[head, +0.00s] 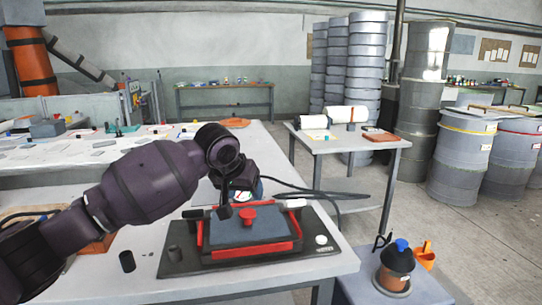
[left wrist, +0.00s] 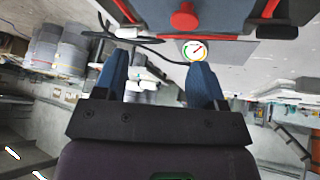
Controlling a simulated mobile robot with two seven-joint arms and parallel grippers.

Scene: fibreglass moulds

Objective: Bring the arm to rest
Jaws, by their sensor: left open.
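My left arm reaches in from the left in the head view, bent over the near table. My left gripper (head: 228,208) hangs just behind and left of a red-framed mould (head: 250,240), partly hidden by its own wrist. In the left wrist view the two blue fingers of my left gripper (left wrist: 158,78) stand apart with nothing between them. The mould's grey top with its red knob (left wrist: 183,17) shows beyond the fingertips. My right gripper is not in view.
The mould sits on a dark board (head: 180,262) on the near table. A dial gauge (left wrist: 194,50) and black hoses lie behind it. A small black cup (head: 127,261) stands at left. A low stand at right holds a blue-topped pot (head: 396,265) and an orange cup (head: 424,257).

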